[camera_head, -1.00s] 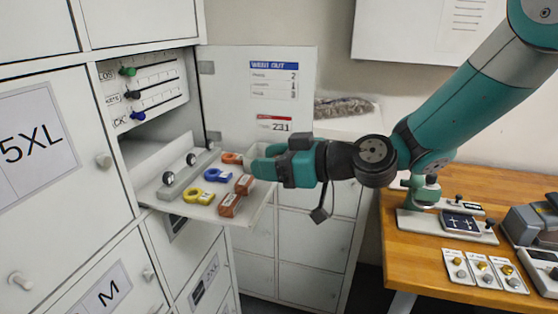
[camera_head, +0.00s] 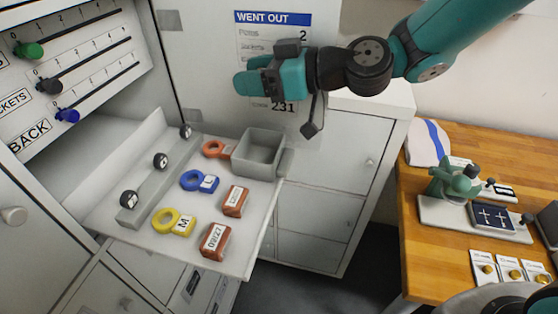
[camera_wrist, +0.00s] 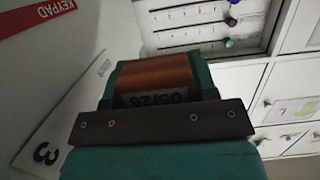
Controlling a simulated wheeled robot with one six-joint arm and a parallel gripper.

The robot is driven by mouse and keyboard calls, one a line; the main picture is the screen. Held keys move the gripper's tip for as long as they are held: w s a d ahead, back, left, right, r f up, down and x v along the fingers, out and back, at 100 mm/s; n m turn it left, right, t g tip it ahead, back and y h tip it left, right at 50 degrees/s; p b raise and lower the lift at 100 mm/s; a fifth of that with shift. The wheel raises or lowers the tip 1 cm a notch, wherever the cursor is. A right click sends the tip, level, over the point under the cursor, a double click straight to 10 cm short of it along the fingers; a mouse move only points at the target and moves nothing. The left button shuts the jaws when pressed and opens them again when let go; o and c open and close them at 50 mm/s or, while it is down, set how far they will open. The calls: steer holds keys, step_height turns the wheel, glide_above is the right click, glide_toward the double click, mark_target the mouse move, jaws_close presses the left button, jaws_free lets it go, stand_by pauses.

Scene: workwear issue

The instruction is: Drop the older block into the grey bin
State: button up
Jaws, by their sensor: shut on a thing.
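My gripper (camera_head: 252,84) is shut on an orange-brown block (camera_wrist: 155,72), raised in front of the open door and above the shelf. In the wrist view the block's label looks like 05/26, partly hidden by the gripper; the head view does not show this block clearly. The grey bin (camera_head: 281,163) stands at the back right of the pull-out shelf, below my gripper and apart from it. Its visible inside looks empty. Two brown blocks lie on the shelf: one (camera_head: 215,243) labelled 09/27 near the front, and another (camera_head: 235,201) behind it with a label too small to read.
Orange (camera_head: 214,149), blue (camera_head: 197,181) and yellow (camera_head: 172,222) ring tags lie on the shelf (camera_head: 135,238) beside a grey rail with black knobs. Coloured sliders (camera_head: 67,115) are at the left. A wooden table (camera_head: 412,225) with devices stands at the right.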

step_height(320, 180, down, 6)
steer(key=b, duration=0.3)
steer(key=shift+w, duration=0.15)
steer(key=o, duration=1)
steer(key=shift+d, duration=0.1)
